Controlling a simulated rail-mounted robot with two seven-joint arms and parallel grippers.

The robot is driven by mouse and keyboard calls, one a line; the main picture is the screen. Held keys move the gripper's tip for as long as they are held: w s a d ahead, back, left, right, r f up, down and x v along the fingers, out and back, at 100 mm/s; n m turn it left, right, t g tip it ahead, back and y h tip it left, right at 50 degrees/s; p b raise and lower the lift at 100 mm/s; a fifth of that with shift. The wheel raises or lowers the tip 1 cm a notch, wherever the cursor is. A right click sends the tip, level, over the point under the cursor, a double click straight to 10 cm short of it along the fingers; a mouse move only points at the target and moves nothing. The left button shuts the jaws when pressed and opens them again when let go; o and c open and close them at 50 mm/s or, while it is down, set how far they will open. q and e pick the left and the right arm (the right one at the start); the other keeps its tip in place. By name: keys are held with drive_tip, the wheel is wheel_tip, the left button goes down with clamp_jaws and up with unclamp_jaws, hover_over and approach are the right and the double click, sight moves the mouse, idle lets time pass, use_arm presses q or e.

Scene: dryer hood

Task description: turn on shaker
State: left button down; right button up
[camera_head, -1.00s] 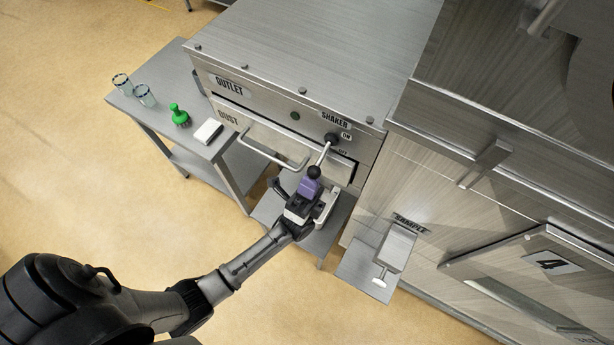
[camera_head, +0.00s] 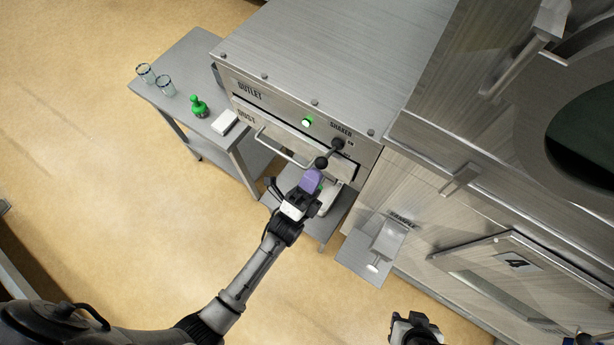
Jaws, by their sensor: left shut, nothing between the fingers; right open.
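The shaker lever (camera_head: 331,153) has a black pivot on the front panel under the SHAKER label (camera_head: 341,130). Its black ball knob (camera_head: 321,163) sticks out toward the lower left. The round indicator (camera_head: 306,122) left of the label glows bright green. My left gripper (camera_head: 313,177) is shut and empty, its purple-looking fingertips just below the knob. I cannot tell if they touch it. The OFF marking is hard to make out. My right gripper (camera_head: 415,325) is at the bottom edge, partly cut off, and apart from everything.
A drawer handle (camera_head: 281,148) sticks out left of my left gripper. A side table (camera_head: 190,45) holds two glasses, a green-topped item (camera_head: 199,107) and a white block (camera_head: 224,122). A SAMPLE tray (camera_head: 366,261) juts out at right. The floor at left is clear.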

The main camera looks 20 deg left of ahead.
use_arm(q)
drive_tip(key=shift+s+f, duration=0.15)
drive_tip(key=shift+s, duration=0.05)
drive_tip(key=s+a+f+b, duration=0.3)
drive_tip(key=s+f, duration=0.3)
drive_tip(key=s, duration=0.5)
drive_tip(key=shift+s+f+b, duration=0.2)
drive_tip(key=shift+s+b, duration=0.1)
drive_tip(key=shift+b, duration=0.45)
